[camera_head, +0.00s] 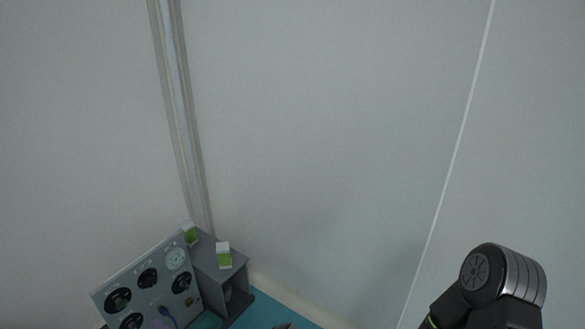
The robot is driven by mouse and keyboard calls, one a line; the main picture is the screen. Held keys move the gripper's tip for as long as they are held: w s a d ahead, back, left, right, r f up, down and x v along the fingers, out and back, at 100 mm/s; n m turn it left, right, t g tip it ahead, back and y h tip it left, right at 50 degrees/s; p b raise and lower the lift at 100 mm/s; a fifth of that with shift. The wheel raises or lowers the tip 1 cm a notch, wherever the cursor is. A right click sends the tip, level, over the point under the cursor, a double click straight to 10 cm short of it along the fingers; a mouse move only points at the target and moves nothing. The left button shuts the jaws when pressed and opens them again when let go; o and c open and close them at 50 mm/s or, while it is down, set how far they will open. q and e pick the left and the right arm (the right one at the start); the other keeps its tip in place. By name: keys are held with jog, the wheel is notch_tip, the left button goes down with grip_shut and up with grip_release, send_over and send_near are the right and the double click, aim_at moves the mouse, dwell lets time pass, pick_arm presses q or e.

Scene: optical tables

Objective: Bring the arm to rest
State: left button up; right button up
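A black and silver arm link of mine (503,280) rises into the lower right of the head view, with a rounded joint at its top. The rest of that arm is below the picture edge. No left arm shows that I can make out. Neither gripper can be made out. A small dark and brownish thing (285,326) is cut off at the bottom edge, and I cannot tell what it is.
A grey instrument panel (140,281) with black knobs and a round gauge (175,258) stands at the lower left. Behind it is a grey box (216,268) with two green-and-white blocks on top. A teal tabletop (262,313) shows beside it. Pale walls fill the rest.

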pick_arm(q)
jog(key=s+a+f+n+g+h+b, duration=0.1)
jog(key=s+f+n+g, duration=0.45)
jog(key=s, duration=0.35)
jog(key=s+a+f+n+g+h+b, duration=0.1)
jog(key=s+a+f+n+g+b, duration=0.1)
jog(key=s+f+n+g, duration=0.55)
jog(key=s+d+f+n+g+h+b, duration=0.1)
jog(key=s+d+f+n+h, duration=0.4)
jog(key=s, duration=0.3)
jog(key=s+d+f+n+g+h+b, duration=0.1)
jog(key=s+d+f+n+g+h, duration=0.1)
jog(key=s+d+n, duration=0.35)
jog(key=s+d+n+t+h+b, duration=0.1)
jog(key=d+n+t+h+b, duration=0.15)
jog(key=d+n+h, duration=1.15)
jog(key=w+d+r+n+t+y+b, duration=0.2)
jog(key=w+d+n+t+y+b, duration=0.15)
jog(key=w+d+n, duration=0.35)
notch_tip(320, 180, up, 21)
jog(key=p, duration=2.1)
jog(key=shift+a+p, duration=0.2)
jog(key=shift+p, duration=0.2)
